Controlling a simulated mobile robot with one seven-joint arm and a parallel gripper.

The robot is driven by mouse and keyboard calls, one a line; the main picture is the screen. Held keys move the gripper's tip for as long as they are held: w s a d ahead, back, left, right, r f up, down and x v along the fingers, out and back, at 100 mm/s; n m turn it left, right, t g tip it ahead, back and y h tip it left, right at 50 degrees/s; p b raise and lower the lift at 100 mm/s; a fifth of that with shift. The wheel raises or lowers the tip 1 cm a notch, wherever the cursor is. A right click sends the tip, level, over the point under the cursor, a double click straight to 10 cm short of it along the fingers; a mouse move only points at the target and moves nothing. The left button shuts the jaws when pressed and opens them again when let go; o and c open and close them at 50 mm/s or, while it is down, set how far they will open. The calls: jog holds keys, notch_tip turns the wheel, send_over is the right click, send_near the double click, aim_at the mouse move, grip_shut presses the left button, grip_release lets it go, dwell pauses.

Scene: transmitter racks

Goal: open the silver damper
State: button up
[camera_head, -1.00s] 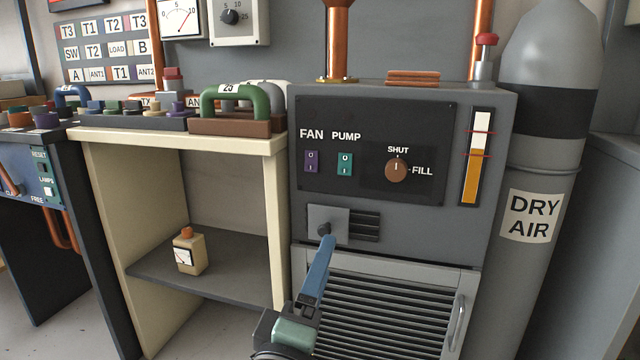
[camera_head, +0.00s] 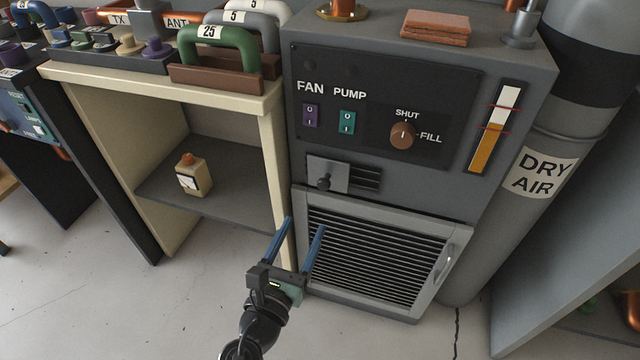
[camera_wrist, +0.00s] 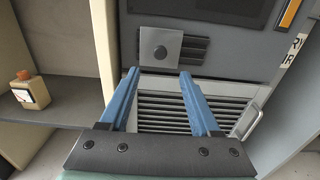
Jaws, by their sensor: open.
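The silver damper (camera_head: 322,171) is a small grey plate with a dark round knob (camera_head: 323,183), on the front of the grey cabinet below the control panel. Dark vent slots (camera_head: 366,178) show to the right of the plate. In the wrist view the damper (camera_wrist: 152,46) is above and beyond my fingertips. My gripper (camera_head: 303,225) is open and empty, with its two blue fingers apart, in front of the cabinet and lower than the damper in the picture. In the wrist view my gripper (camera_wrist: 159,73) points toward the cabinet, and nothing is between the fingers.
Below the damper is a louvred grille (camera_head: 370,250) with a handle (camera_head: 444,262) at its right. A cream shelf unit (camera_head: 272,150) stands to the left, holding a small bottle (camera_head: 192,176). A dry air cylinder (camera_head: 545,165) stands to the right. The floor in front is clear.

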aim_at(322, 186)
jog(key=b+x, duration=0.2)
jog(key=x, duration=0.8)
jog(key=shift+w+d+b, duration=0.1)
jog(key=shift+w+b, duration=0.25)
grip_shut()
dwell(0.8)
